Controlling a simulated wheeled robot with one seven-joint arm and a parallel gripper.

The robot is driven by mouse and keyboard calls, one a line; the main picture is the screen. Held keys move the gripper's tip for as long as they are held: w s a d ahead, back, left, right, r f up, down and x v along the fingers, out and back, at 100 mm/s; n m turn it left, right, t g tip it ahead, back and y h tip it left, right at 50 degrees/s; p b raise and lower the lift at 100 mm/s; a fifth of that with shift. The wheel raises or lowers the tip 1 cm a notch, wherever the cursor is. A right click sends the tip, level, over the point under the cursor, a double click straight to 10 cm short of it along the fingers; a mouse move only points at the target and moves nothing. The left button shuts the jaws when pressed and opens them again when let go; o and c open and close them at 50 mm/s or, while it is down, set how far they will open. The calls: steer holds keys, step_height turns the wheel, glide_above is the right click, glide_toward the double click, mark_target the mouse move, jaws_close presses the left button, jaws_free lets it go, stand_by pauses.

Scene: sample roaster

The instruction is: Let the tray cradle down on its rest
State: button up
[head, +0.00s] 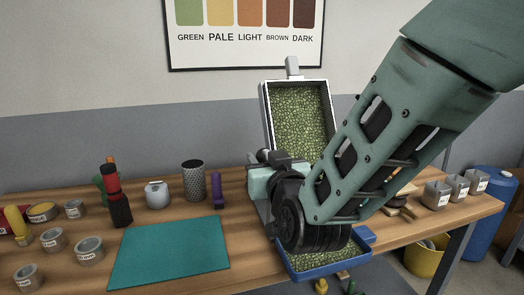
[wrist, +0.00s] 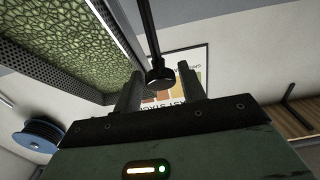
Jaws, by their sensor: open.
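The tray cradle (head: 265,103) stands tilted steeply up behind my arm in the head view, a pale-rimmed tray full of green beans with a grey tab at its top. A black rod with a round knob (wrist: 161,76) comes down from the top of the wrist view, between my fingers in the picture. My gripper (wrist: 159,82) is open, one finger each side of the knob; I cannot tell whether either touches it. The cradle's rest is not clearly visible.
A blue tray of green beans (head: 322,268) lies below my wrist at the table's front. A teal mat (head: 170,252) lies left, with tins, a dark red-topped bottle (head: 118,200) and a mesh cup (head: 193,180) around it. Grey tins (head: 437,194) stand right.

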steer(key=shift+x, duration=1.45)
steer(key=shift+c, duration=0.3)
jaws_close()
